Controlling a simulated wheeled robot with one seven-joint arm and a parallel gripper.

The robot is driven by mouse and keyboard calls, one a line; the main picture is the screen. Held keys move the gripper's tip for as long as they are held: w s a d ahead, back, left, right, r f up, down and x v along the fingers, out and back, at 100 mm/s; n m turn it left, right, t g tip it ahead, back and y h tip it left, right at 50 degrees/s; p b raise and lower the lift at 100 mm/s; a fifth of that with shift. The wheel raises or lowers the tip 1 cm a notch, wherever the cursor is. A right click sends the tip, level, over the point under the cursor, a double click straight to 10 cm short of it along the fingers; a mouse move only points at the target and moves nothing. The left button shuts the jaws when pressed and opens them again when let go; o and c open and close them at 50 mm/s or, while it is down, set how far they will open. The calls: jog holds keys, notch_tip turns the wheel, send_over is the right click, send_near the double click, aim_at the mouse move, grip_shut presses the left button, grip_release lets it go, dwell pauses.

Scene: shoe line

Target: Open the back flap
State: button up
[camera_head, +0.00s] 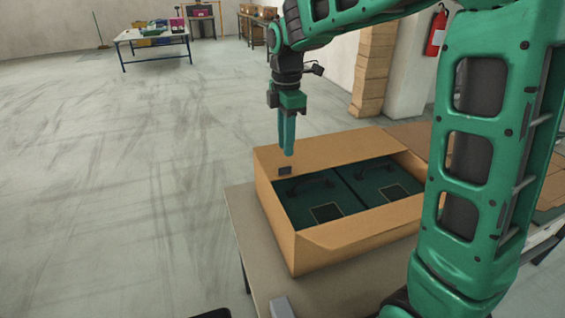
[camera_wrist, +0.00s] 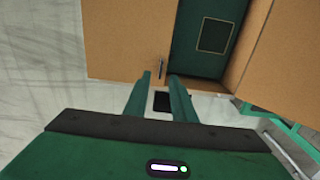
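An open cardboard box (camera_head: 297,240) stands on a table. Its back flap (camera_head: 335,147) slopes over the far part of the opening; I take the brown panel in the wrist view (camera_wrist: 125,40) to be this flap. My gripper (camera_head: 287,152) points down at the back flap near its left end. In the wrist view my gripper (camera_wrist: 160,76) has its two fingers apart with a gap between them. Nothing is clearly held. Whether a finger touches the flap, I cannot tell. A small dark square (camera_head: 285,170) shows just below the fingertips.
Two dark green shoe boxes (camera_head: 321,200) (camera_head: 384,183) lie inside the box. The front flap (camera_head: 360,232) leans over the near edge. More flat cardboard (camera_head: 410,133) lies at the right. Floor is clear to the left. A distant table (camera_head: 150,38) stands behind.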

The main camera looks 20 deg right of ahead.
aim_at(284, 174)
notch_tip(284, 174, down, 7)
jog(key=shift+a+f, duration=0.1)
jog(key=shift+a, duration=0.05)
dwell(0.4)
grip_shut()
dwell(1.2)
